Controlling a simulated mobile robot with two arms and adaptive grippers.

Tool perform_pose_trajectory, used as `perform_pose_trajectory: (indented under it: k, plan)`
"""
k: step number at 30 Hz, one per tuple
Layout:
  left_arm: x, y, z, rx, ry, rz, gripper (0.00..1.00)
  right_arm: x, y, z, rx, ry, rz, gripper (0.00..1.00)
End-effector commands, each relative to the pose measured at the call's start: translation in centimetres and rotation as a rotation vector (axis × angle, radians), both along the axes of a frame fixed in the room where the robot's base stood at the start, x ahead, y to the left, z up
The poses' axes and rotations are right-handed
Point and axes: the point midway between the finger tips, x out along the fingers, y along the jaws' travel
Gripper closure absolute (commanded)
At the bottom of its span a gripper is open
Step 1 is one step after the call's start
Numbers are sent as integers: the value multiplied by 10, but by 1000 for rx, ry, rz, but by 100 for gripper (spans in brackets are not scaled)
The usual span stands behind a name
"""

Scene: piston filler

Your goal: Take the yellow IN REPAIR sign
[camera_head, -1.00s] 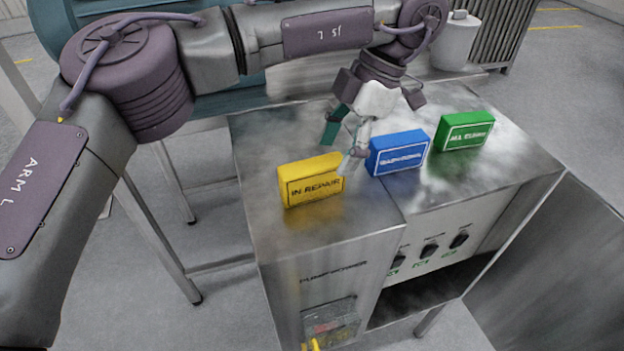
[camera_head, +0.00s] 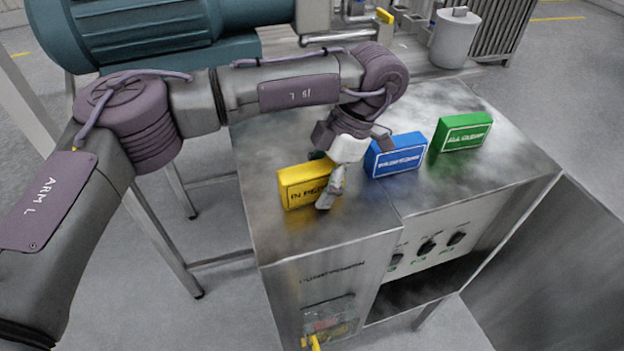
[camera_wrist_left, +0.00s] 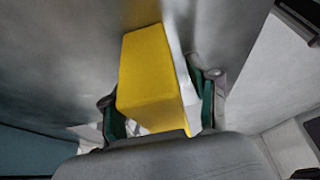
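The yellow IN REPAIR sign (camera_head: 300,188) stands upright on the left part of the metal cabinet top. In the left wrist view the yellow sign (camera_wrist_left: 150,75) lies between the two green-padded fingers. My left gripper (camera_head: 322,182) is down at the sign's right end, with one finger in front of its lettered face and the other mostly hidden behind it. The fingers look open, with a small gap on the right in the left wrist view; contact on the other side is hard to tell. My right gripper is not in view.
A blue sign (camera_head: 396,156) stands just right of my left gripper, and a green sign (camera_head: 461,137) stands farther right. The metal cabinet top (camera_head: 345,225) is bare in front of the signs. A white canister (camera_head: 455,40) stands behind.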

Motion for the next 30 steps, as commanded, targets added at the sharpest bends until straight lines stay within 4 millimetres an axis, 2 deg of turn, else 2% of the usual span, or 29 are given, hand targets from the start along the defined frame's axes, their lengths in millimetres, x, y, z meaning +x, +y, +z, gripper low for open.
perform_pose_trajectory:
  k: [1,9,20,25,28,30]
  plan:
    - [0,0,0,0,0,0,53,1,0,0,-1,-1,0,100]
    - [0,0,0,0,0,0,98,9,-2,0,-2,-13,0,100]
    - [0,0,7,0,-1,0,100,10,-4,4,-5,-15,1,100]
    - [0,0,27,0,-2,-1,100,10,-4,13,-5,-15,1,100]
    - [1,0,46,-2,-2,0,100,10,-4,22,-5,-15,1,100]
    - [-2,-15,53,0,-2,-5,100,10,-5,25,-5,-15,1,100]
